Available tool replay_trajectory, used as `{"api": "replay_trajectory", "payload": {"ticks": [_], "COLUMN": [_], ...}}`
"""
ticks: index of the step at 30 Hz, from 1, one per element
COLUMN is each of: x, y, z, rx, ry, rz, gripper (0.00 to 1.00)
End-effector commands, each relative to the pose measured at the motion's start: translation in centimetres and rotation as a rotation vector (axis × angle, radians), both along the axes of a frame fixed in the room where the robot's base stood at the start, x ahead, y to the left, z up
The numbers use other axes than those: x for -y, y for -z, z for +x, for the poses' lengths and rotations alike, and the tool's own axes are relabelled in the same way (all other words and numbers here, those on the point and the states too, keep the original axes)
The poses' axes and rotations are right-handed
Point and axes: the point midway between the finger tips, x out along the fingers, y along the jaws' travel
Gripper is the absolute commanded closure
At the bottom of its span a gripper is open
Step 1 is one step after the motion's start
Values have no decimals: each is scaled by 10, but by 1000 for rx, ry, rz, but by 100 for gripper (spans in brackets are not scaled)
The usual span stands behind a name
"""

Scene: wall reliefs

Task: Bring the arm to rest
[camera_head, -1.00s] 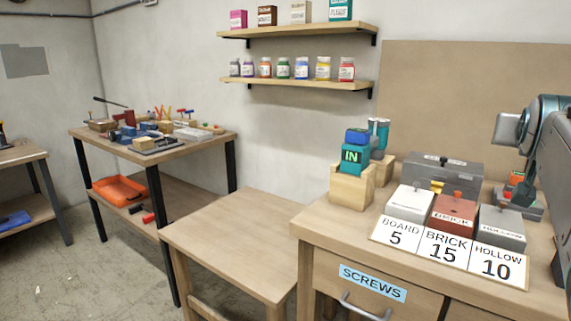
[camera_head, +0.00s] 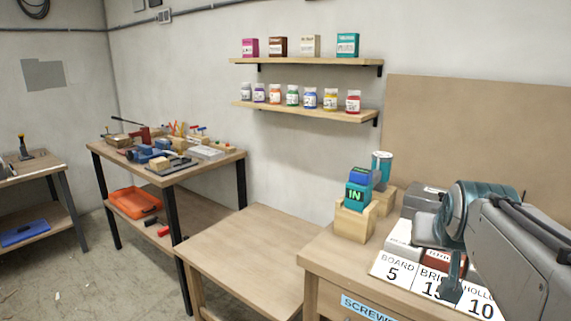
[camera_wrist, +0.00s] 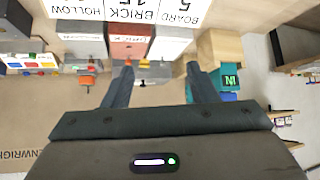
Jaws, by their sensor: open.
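My gripper (camera_wrist: 160,82) is open and empty in the wrist view, its two dark fingers spread apart over the workbench. In the head view my arm reaches in from the right, folded above the bench, and hides part of the blocks and cards. The gripper end shows there only in part, in front of the number cards. The brick block (camera_wrist: 130,42) appears between and beyond the fingers in the wrist view. The board block (camera_head: 401,240) stands at the left of the row, its card (camera_head: 394,272) reading 5.
A teal IN device (camera_head: 358,194) sits on a wooden block (camera_head: 354,224) at the bench's left. A lower bare table (camera_head: 255,245) adjoins it. A tool table (camera_head: 168,165) and shelves (camera_head: 306,110) stand beyond. The wall above the bench is bare board (camera_head: 470,125).

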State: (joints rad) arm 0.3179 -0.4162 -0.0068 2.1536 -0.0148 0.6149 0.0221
Motion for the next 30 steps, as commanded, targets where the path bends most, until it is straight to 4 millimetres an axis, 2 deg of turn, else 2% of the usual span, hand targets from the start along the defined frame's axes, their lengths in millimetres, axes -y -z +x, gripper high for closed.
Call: {"api": "replay_trajectory", "payload": {"ticks": [1,6,12,18,30], "x": [-19,-69,-107,-122,-123], "y": [-8,11,27,36,37], "z": [-8,-46,-95,-121,-122], "rx": [-56,-250,-440,-529,-536], "ry": [-41,-158,-265,-310,-313], "rz": [18,66,90,94,94], "gripper": [47,47,47,47,47]}}
